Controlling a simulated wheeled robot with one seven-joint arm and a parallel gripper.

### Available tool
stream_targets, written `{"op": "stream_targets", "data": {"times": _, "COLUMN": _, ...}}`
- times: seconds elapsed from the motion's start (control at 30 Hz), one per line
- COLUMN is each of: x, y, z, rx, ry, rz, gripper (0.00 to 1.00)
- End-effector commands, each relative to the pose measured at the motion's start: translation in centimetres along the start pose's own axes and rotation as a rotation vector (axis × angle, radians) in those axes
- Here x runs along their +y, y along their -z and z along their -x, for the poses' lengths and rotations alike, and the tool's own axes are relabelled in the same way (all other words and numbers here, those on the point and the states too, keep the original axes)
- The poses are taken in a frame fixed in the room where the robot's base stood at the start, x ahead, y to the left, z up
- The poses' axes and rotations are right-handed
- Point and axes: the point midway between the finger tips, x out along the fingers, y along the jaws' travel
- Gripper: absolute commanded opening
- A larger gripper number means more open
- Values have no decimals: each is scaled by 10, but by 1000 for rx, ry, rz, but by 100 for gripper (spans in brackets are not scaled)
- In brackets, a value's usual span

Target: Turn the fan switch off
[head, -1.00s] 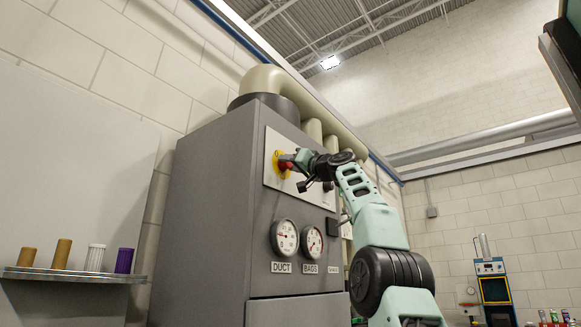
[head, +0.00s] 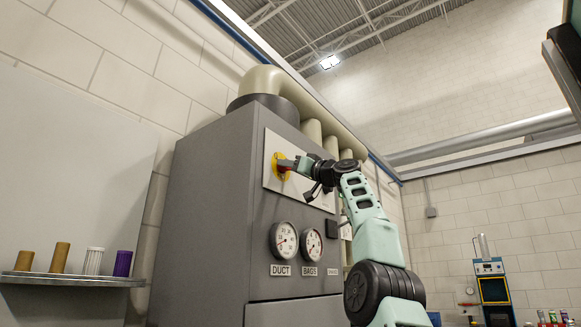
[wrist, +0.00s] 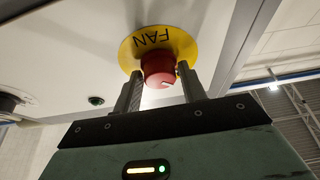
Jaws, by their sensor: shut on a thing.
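The fan switch is a red knob (wrist: 158,66) on a round yellow plate (wrist: 158,42) marked FAN. It sits on the pale panel (head: 285,190) of the grey cabinet (head: 205,215). My gripper (wrist: 160,84) has one finger on each side of the red knob and is shut on it. A pale mark shows on the knob's face. In the head view my gripper (head: 288,165) reaches the yellow plate from the right and covers most of the knob.
Two round gauges, DUCT (head: 284,241) and BAGS (head: 311,245), sit below the panel. A small dark button (wrist: 96,101) is beside the switch. A shelf (head: 75,279) with several cylinders is at left. The space right of my arm is open.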

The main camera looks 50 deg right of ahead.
Motion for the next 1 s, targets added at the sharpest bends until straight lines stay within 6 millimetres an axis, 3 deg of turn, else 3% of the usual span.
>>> {"op": "stream_targets", "data": {"times": 0.07, "x": 0, "y": 0, "z": 0, "rx": -1, "ry": -1, "rz": 1, "gripper": 18}}
{"op": "stream_targets", "data": {"times": 0.1, "x": 0, "y": 0, "z": 0, "rx": -1, "ry": -1, "rz": 1, "gripper": 50}}
{"op": "stream_targets", "data": {"times": 0.13, "x": 0, "y": 0, "z": 0, "rx": -1, "ry": -1, "rz": 1, "gripper": 55}}
{"op": "stream_targets", "data": {"times": 0.4, "x": 0, "y": 0, "z": 0, "rx": 0, "ry": -1, "rz": 0, "gripper": 55}}
{"op": "stream_targets", "data": {"times": 0.57, "x": 0, "y": -3, "z": 10, "rx": 0, "ry": -1, "rz": 0, "gripper": 55}}
{"op": "stream_targets", "data": {"times": 1.0, "x": 1, "y": -7, "z": 96, "rx": 2, "ry": -4, "rz": 3, "gripper": 55}}
